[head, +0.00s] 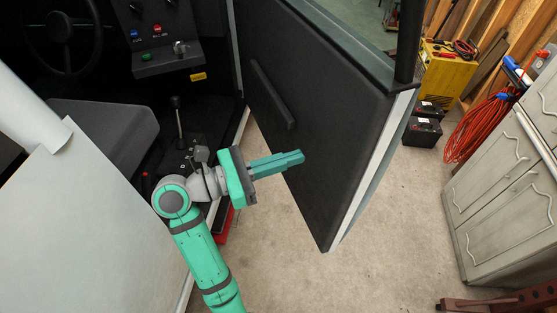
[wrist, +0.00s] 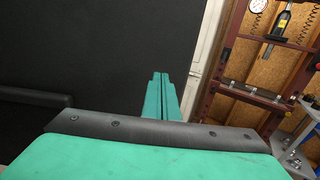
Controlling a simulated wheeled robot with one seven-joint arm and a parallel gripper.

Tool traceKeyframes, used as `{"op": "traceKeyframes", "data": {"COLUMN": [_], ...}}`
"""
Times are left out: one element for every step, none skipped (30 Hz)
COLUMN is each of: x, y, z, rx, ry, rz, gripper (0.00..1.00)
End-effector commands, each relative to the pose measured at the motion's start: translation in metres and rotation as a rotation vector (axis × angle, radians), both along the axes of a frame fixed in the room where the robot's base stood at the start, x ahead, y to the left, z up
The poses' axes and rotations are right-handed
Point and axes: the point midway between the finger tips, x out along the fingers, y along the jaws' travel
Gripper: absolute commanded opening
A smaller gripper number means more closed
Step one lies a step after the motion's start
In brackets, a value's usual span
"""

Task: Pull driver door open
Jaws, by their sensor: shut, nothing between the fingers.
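The driver door (head: 320,110) stands swung open from the cab, its black inner panel facing me. A black armrest or pull bar (head: 272,94) runs along this panel. My gripper (head: 302,157) is in front of the panel's lower part, pointing right. Its fingers are shut together with nothing between them; I cannot tell whether they touch the panel. In the wrist view, the shut fingers (wrist: 161,95) lie before the dark door panel (wrist: 90,55), close to its right edge. The end of a dark bar (wrist: 35,97) shows at left there.
The cab with seat (head: 100,125) and steering wheel (head: 65,45) is at left. Grey cabinets (head: 510,180) stand at right, with a coiled orange cable (head: 475,130). A yellow machine (head: 445,75) and black batteries (head: 422,130) are behind the door. Floor (head: 390,240) between door and cabinets is clear.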

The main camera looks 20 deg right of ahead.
Motion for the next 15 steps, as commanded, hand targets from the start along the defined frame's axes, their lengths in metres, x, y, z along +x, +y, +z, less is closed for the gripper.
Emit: {"op": "traceKeyframes", "data": {"x": [-0.001,-0.002,-0.002,-0.002,-0.002,-0.002,-0.002,-0.003,-0.002,-0.002,-0.003,-0.003,-0.003,-0.002,-0.003], "y": [-0.011,-0.016,-0.024,-0.030,-0.035,-0.042,-0.047,-0.052,-0.059,-0.063,-0.067,-0.072,-0.075,-0.078,-0.082], "z": [0.000,0.000,0.000,0.000,0.000,0.000,0.000,0.000,0.000,0.000,0.000,0.000,0.000,0.000,0.000], "rx": [0.001,0.000,0.000,0.000,0.000,0.000,0.000,0.000,0.000,-0.001,-0.001,0.000,0.000,-0.001,-0.001], "ry": [0.000,0.000,0.000,0.000,0.000,0.000,0.000,0.000,0.000,0.000,0.000,0.000,0.000,0.000,0.000], "rz": [-0.005,-0.005,-0.005,-0.005,-0.006,-0.004,-0.004,-0.005,-0.003,-0.003,-0.004,-0.004,-0.003,-0.002,-0.003], "gripper": [0.00,0.00,0.00,0.00,0.00,0.00,0.00,0.00,0.00,0.00,0.00,0.00,0.00,0.00,0.00]}}
